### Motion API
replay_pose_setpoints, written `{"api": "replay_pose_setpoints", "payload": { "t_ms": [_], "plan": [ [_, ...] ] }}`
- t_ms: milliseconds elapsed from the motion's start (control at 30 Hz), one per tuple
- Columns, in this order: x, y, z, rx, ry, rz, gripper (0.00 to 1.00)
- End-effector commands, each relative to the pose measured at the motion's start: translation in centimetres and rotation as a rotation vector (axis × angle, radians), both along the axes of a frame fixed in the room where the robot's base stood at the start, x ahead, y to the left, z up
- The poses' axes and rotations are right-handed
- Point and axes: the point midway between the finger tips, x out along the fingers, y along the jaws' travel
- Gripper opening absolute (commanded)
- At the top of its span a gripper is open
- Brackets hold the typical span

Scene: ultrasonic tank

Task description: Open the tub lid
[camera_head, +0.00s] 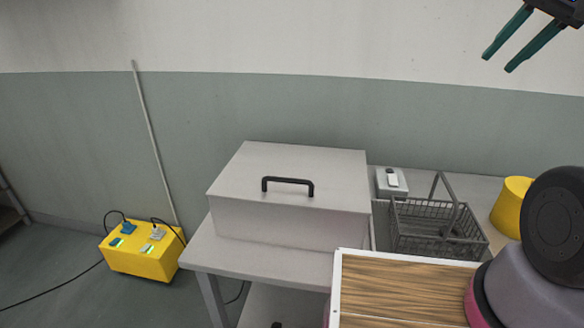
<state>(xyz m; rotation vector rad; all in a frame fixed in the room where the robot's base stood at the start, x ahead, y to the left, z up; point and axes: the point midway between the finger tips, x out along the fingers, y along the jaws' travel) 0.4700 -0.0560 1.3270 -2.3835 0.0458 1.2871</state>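The tub (285,222) is a light grey box on a table in the middle of the head view. Its flat lid (310,165) is closed on top. A black bar handle (288,181) stands on the lid near its front edge. My gripper (497,62) is at the top right corner of the view, in the air, well up and to the right of the tub. Its two dark green fingers are apart with nothing between them. The gripper's upper part is cut off by the picture edge.
A grey wire basket (425,218) with a raised handle stands right of the tub, near a small grey unit (391,181) and a yellow container (508,205). A wood-topped surface (400,285) lies in front. A yellow power box (142,259) with cables sits on the floor left.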

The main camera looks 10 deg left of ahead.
Motion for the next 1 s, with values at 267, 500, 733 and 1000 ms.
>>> {"api": "replay_pose_setpoints", "payload": {
  "t_ms": [267, 500, 733, 1000],
  "plan": [
    [3.8, 4.6, -1.4, -0.126, 0.073, 0.315, 0.47],
    [7.1, 12.3, -4.8, -0.311, 0.127, 0.720, 0.47],
    [7.7, 21.5, -9.6, -0.510, 0.147, 1.119, 0.47],
    [4.8, 32.0, -16.3, -0.755, 0.132, 1.557, 0.47]
  ]
}}
